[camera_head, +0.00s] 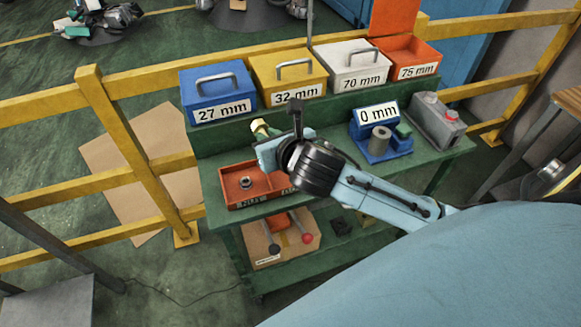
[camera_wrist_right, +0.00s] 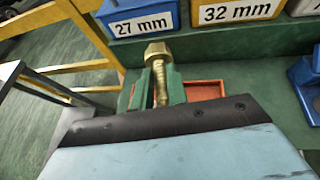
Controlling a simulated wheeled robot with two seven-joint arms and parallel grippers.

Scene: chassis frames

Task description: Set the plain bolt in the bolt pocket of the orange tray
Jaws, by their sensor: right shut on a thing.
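My right gripper (camera_head: 265,136) is shut on a brass-coloured bolt (camera_head: 259,126). In the right wrist view the bolt (camera_wrist_right: 158,84) stands between the two green fingers (camera_wrist_right: 159,92), hex head up and threaded shank down. The orange tray (camera_head: 226,201) lies on the green bench below and in front of the gripper. A dark nut-like part sits in its left portion (camera_head: 245,182). My gripper and forearm hide the tray's right part, so I cannot make out the bolt pocket. In the wrist view a corner of the tray (camera_wrist_right: 206,83) shows behind the fingers. My left gripper is out of view.
Bins labelled 27 mm (camera_head: 217,88), 32 mm (camera_head: 288,75), 70 mm (camera_head: 352,65) and 75 mm (camera_head: 408,58) stand on a raised shelf behind. A yellow railing (camera_head: 120,125) runs at left.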

